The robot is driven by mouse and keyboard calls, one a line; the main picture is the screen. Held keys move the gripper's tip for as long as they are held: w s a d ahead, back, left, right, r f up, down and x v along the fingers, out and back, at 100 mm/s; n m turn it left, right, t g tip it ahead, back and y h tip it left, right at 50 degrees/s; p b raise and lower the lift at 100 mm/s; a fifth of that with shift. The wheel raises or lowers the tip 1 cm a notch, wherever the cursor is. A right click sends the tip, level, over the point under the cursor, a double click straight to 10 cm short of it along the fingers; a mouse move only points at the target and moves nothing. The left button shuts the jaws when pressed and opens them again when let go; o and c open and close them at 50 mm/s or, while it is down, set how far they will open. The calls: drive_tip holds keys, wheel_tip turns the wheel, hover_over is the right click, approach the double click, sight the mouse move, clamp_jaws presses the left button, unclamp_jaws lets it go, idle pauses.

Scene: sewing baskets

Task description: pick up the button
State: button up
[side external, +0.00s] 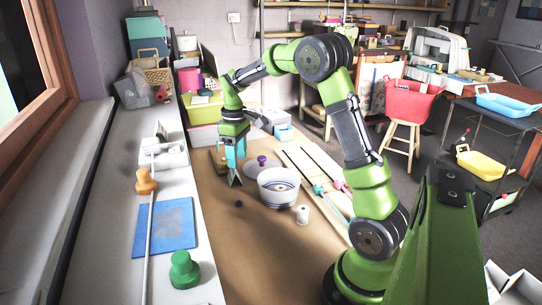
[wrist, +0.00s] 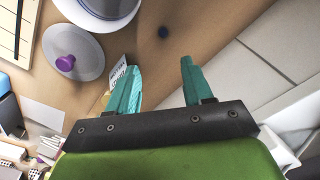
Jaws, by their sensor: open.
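The button looks like a small dark round piece (side external: 239,204) lying on the brown tabletop, left of and nearer than the white bowl. In the wrist view the same dark piece (wrist: 163,32) lies beyond the fingertips, roughly in line with the gap between them. My gripper (side external: 235,181) is open, fingers pointing down, above the table and behind the button, apart from it. In the wrist view, the two teal fingers (wrist: 155,66) are spread with nothing between them. A white printed card (wrist: 119,72) is partly hidden behind the left finger.
A white bowl with dark bands (side external: 278,190) stands right of the button. A grey lid (wrist: 72,50) with a purple knob lies beside it. A white spool (side external: 302,214) stands in front of the bowl. Light wooden strips (side external: 318,172) lie to the right. The tabletop nearer than the button is clear.

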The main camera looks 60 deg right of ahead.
hover_over(239, 201)
drive_tip(key=f, duration=0.9)
drive_tip(key=shift+d+f, duration=0.1)
drive_tip(key=shift+d, duration=0.2)
drive_tip(key=shift+a+f, duration=0.15)
drive_tip(key=shift+f, duration=1.25)
drive_tip(key=shift+a+f, duration=0.15)
drive_tip(key=shift+f, duration=1.2)
drive_tip(key=shift+c, duration=0.2)
clamp_jaws()
